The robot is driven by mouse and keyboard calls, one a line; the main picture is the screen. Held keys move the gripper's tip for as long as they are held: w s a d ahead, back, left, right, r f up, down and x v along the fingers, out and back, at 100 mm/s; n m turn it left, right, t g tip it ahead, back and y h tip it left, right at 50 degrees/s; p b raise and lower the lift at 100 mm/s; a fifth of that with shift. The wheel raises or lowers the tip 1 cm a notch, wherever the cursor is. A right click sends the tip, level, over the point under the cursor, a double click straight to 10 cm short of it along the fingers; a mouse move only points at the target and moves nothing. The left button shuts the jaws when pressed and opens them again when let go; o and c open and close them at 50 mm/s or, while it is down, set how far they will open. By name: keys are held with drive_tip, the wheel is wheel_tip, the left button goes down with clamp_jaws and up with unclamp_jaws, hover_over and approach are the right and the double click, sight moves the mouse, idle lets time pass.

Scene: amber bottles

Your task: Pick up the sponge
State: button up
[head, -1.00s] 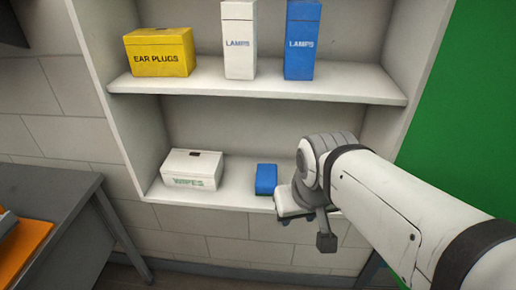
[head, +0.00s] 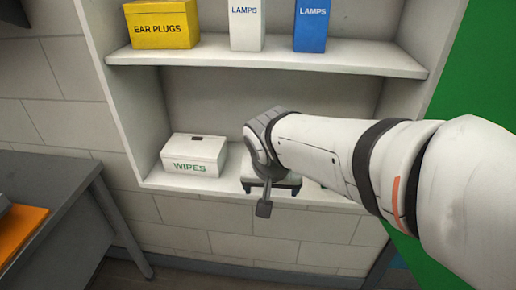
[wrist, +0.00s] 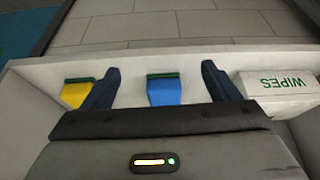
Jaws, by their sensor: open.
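In the wrist view a blue sponge-like block (wrist: 164,92) with a green edge sits on the lower shelf, between the two dark fingers of my gripper (wrist: 160,70) as seen in the picture. The fingers are wide apart and I see no contact with it. A yellow block (wrist: 76,93) with a green edge lies to the left, outside the left finger and partly hidden by it. In the head view my gripper (head: 270,186) is at the lower shelf, right of the wipes box, and my arm hides both blocks.
A white WIPES box (head: 194,155) stands on the lower shelf and shows at the right in the wrist view (wrist: 280,86). The upper shelf (head: 260,56) above my arm holds a yellow ear plugs box (head: 160,27) and white and blue lamps boxes. A grey table stands left.

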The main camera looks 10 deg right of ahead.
drive_tip(key=w+d+p, duration=0.1)
drive_tip(key=w, duration=0.2)
drive_tip(key=w+d, duration=0.1)
drive_tip(key=w, duration=0.3)
drive_tip(key=w+d+p, duration=0.1)
drive_tip(key=w, duration=0.3)
drive_tip(key=shift+r+p, duration=0.1)
drive_tip(key=shift+p, duration=0.25)
drive_tip(key=x, duration=0.5)
drive_tip(key=shift+w+d+p, duration=0.1)
drive_tip(key=shift+w+p, duration=0.2)
drive_tip(key=shift+c, duration=0.2)
drive_tip(key=c, duration=1)
